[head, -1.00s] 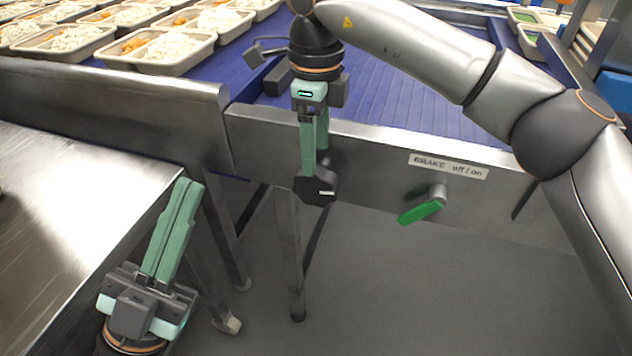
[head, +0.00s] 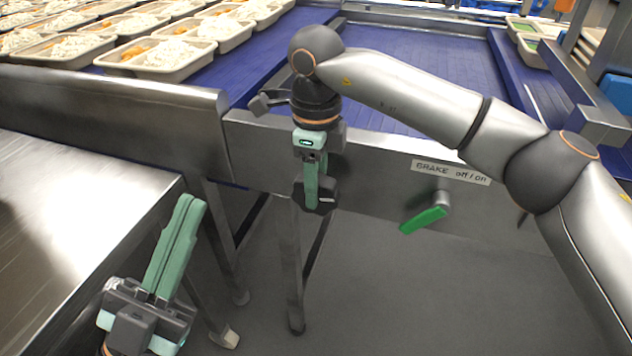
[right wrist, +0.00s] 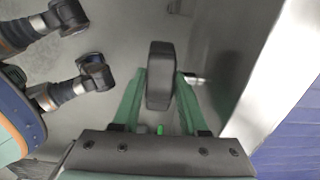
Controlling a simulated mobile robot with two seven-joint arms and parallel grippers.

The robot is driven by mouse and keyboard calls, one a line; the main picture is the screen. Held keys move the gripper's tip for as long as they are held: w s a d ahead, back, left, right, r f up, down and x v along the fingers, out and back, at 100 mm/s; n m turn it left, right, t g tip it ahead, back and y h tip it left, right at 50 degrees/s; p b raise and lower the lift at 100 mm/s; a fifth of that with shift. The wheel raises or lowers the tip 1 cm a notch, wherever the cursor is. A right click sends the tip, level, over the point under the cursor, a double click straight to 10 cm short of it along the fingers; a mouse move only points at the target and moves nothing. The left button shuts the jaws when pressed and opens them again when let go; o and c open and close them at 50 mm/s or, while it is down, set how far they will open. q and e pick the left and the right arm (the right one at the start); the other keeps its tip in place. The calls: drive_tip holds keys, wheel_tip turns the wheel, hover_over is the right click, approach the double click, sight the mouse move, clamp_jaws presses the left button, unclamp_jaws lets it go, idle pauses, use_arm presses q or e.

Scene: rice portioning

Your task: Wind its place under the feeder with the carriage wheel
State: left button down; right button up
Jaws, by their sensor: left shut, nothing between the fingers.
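A dark, blocky piece with a small white mark (head: 326,201), which looks like the carriage wheel or its grip, sits at the front of the steel rail. In the right wrist view the dark piece (right wrist: 160,72) lies between the two green fingertips of my right gripper (right wrist: 161,90). The fingers are apart, one on each side; I cannot tell whether they press on it. My left gripper (head: 190,204) is shut and empty, pointing up beside the steel table. I cannot make out a feeder.
A green lever (head: 424,219) hangs under a "BRAKE off/on" label (head: 450,172) on the rail (head: 375,160). Several food trays (head: 165,60) stand behind a steel wall at the back left. A steel table (head: 80,220) fills the left.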

clamp_jaws()
drive_tip(key=shift+r+p, duration=0.1)
drive_tip(key=shift+p, duration=0.2)
drive_tip(key=p, duration=0.1)
drive_tip(key=h+p, duration=0.1)
drive_tip(key=shift+a+r+p, duration=0.15)
drive_tip(key=shift+r+p, duration=0.1)
drive_tip(key=shift+p, duration=0.05)
drive_tip(key=shift+a+f+g+h+p, duration=0.1)
drive_tip(key=shift+f+g+h+p, duration=0.25)
drive_tip(key=shift+p, duration=0.6)
drive_tip(key=shift+w+a+g+h+p, duration=0.15)
drive_tip(key=shift+g+h+p, duration=0.1)
drive_tip(key=shift+h+p, duration=0.8)
drive_tip(key=shift+f, duration=0.1)
use_arm(q)
drive_tip(key=w+a+f+n+g+y, duration=0.1)
drive_tip(key=w+f+n+g+y, duration=0.2)
drive_tip(key=f, duration=0.6)
drive_tip(key=w+a+f+n+g+y, duration=0.1)
drive_tip(key=w+f+n+g+y, duration=0.1)
drive_tip(key=f+n+y, duration=0.3)
wheel_tip(320, 180, down, 4)
drive_tip(key=w+y, duration=0.1)
drive_tip(key=y, duration=0.1)
drive_tip(key=shift+w+g+y, duration=0.4)
